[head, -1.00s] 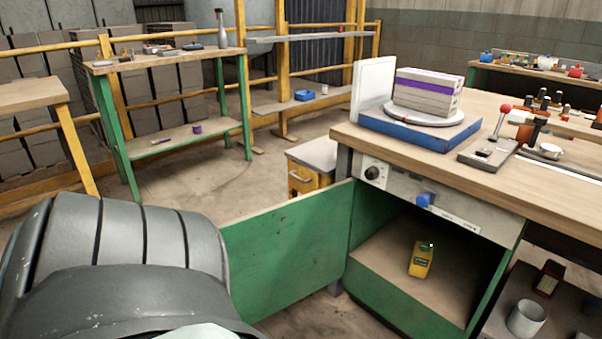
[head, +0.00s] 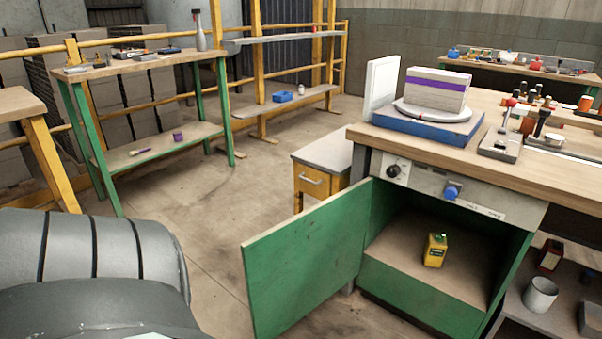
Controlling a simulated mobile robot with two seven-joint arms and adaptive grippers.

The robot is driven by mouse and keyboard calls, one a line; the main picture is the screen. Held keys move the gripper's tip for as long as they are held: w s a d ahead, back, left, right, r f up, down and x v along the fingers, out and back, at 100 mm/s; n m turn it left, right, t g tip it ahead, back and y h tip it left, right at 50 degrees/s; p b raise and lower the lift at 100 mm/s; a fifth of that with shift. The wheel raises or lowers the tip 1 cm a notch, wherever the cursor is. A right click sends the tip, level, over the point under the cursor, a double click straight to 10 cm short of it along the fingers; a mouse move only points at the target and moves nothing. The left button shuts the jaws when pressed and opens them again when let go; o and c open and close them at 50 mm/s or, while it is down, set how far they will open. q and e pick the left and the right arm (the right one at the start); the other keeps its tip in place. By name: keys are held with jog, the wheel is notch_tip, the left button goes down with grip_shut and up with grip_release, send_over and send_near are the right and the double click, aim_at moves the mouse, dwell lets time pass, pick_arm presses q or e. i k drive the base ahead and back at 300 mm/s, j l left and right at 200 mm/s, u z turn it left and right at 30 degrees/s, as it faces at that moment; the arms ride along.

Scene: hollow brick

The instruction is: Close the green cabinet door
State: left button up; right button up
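The green cabinet door (head: 305,262) stands wide open, swung out to the left from its hinge side at the front of the workbench. The green cabinet (head: 415,290) is open at the front, and a small yellow device (head: 435,250) stands inside on its floor. A large dark grey ribbed part of my own arm fills the lower left, to the left of the door, with a gap of floor between them. Neither gripper shows in the head view.
The wooden workbench top (head: 560,172) carries a blue-based scale (head: 425,128) with a brick (head: 436,88). A yellow drawer unit (head: 322,165) stands behind the door. A green-legged table (head: 140,65) is at the back left. Open floor (head: 215,220) lies between.

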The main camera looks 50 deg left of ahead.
aim_at(292, 267)
jog(key=k+j+z, duration=0.1)
jog(key=k+j, duration=0.2)
jog(key=j, duration=0.2)
jog(key=k+j, duration=0.3)
jog(key=j, duration=0.15)
jog(key=k+j, duration=0.1)
jog(key=j, duration=0.3)
jog(key=k+j+z, duration=0.15)
jog(key=j, duration=0.6)
jog(key=k+j+z, duration=0.1)
jog(key=j, duration=0.45)
jog(key=k+j+z, duration=0.1)
jog(key=j, duration=0.45)
